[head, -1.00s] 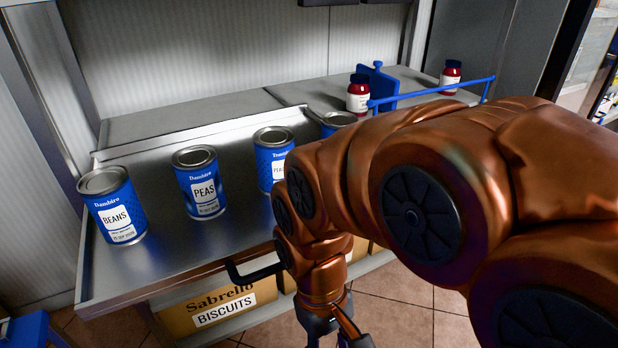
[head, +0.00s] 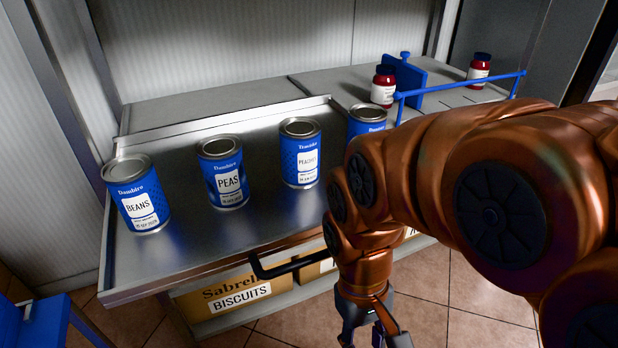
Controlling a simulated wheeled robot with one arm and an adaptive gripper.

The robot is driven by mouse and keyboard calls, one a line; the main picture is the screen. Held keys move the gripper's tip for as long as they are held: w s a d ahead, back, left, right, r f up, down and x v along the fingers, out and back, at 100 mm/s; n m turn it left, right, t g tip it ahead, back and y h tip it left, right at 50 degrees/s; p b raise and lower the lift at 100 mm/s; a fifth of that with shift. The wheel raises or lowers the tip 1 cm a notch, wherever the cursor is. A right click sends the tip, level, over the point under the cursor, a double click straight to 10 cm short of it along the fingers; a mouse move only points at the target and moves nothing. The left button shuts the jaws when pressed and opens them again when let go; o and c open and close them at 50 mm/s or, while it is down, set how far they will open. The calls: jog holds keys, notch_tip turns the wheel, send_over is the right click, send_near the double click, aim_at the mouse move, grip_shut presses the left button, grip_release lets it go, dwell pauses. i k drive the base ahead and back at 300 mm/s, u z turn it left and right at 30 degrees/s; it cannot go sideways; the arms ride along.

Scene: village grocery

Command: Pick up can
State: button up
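Several blue cans stand upright in a row on a metal shelf tray (head: 250,240). From the left they are a beans can (head: 137,195), a peas can (head: 223,173), a can that seems to read peaches (head: 300,154), and a fourth can (head: 366,119) whose lower part and label are hidden by my arm. My gripper (head: 374,340) hangs at the bottom of the view, in front of and below the tray's front edge, apart from every can. Its fingertips are cut off by the frame, so its opening is unclear.
A black handle (head: 285,268) sticks out at the tray's front. Biscuit boxes (head: 228,303) sit on the shelf below. Red jars (head: 384,86) (head: 479,70) stand back right near a blue divider (head: 407,84) and blue rail (head: 460,85). A blue object (head: 40,325) is at lower left.

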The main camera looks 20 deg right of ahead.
aim_at(219, 156)
jog(key=k, duration=1.15)
jog(key=z, duration=0.8)
jog(key=i, duration=1.4)
jog(key=u, duration=0.9)
